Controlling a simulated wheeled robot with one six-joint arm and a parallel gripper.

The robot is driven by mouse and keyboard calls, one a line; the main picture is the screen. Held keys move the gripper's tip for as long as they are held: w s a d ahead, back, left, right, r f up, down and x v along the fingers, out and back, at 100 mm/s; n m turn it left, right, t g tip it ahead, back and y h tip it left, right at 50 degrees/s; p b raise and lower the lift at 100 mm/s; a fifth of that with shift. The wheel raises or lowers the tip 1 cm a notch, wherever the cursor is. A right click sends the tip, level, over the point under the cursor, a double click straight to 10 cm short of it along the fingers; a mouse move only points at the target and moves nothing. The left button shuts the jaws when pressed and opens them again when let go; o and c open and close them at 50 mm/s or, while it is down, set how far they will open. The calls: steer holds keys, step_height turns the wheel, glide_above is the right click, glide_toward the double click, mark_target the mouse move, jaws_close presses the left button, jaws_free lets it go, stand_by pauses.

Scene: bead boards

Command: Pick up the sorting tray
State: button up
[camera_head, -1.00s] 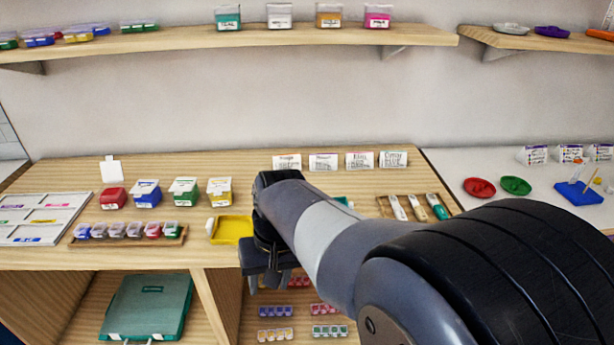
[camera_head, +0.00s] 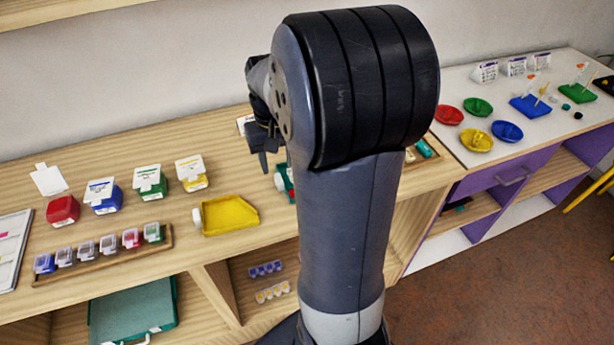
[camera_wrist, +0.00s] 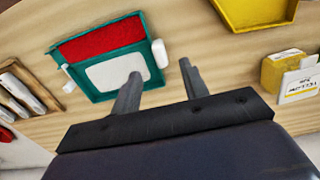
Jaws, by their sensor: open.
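A teal tray with a red section and a whitish section, which looks like the sorting tray, shows in the wrist view (camera_wrist: 104,97). It has a white grip on each side. In the head view the tray (camera_head: 283,184) is mostly hidden behind my arm. My gripper (camera_wrist: 160,70) is open and empty. In the wrist view its left finger overlaps the tray's near part and its right finger is just past the right-hand white grip. In the head view my gripper (camera_head: 264,163) hangs above the wooden counter near the tray, apart from it.
A yellow tray (camera_head: 228,215) lies left of the teal tray. Lidded boxes, such as the yellow one (camera_head: 192,175), and a row of small bead jars stand further left. A wooden tool holder (camera_wrist: 24,88) lies beside the teal tray. Dishes stand on the white worktop (camera_head: 545,125).

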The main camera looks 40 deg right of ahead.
mark_target(279, 176)
step_height(279, 176, down, 4)
steer(key=shift+f, duration=0.25)
steer(key=shift+c, duration=0.2)
jaws_close()
